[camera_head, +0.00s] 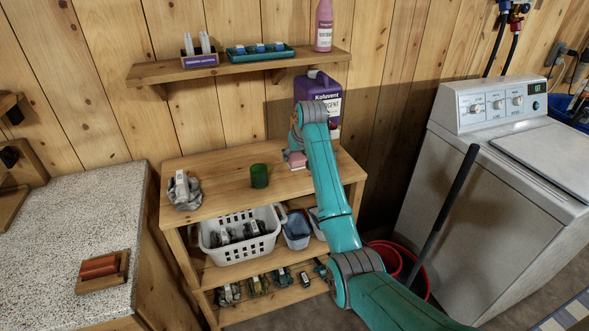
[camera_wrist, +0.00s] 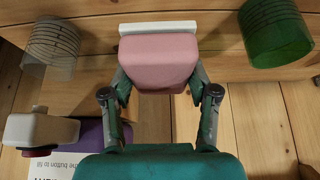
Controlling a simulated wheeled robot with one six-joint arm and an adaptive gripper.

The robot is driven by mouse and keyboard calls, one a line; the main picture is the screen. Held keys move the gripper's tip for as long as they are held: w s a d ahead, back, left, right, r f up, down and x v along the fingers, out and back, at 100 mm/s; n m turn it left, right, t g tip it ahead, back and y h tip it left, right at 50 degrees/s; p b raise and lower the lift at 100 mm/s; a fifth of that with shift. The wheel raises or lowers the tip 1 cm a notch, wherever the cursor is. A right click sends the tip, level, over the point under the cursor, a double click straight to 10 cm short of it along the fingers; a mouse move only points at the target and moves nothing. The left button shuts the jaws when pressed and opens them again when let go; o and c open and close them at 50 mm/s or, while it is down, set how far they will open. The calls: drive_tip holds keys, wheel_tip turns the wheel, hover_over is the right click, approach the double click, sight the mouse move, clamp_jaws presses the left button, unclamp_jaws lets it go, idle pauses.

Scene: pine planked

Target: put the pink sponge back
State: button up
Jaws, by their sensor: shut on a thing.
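The pink sponge (camera_wrist: 158,62), with a white layer along one side, is between the two fingers of my gripper (camera_wrist: 158,88) in the wrist view. My gripper is shut on it. In the head view the pink sponge (camera_head: 298,161) shows low over the right part of the wooden bench top (camera_head: 225,180), in front of the purple detergent jug (camera_head: 325,92). I cannot tell whether it touches the wood. My arm hides part of the bench there.
A green cup (camera_head: 259,176) stands left of my gripper; a clear ribbed cup (camera_wrist: 52,45) shows in the wrist view. A grey wrapped item (camera_head: 184,191) sits at the bench's left. A wall shelf (camera_head: 230,68) is above; a white basket (camera_head: 240,240) is below.

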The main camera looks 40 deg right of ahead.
sight(295, 176)
drive_tip(key=shift+f, duration=2.85)
drive_tip(key=o, duration=1)
drive_tip(key=v, duration=1.2)
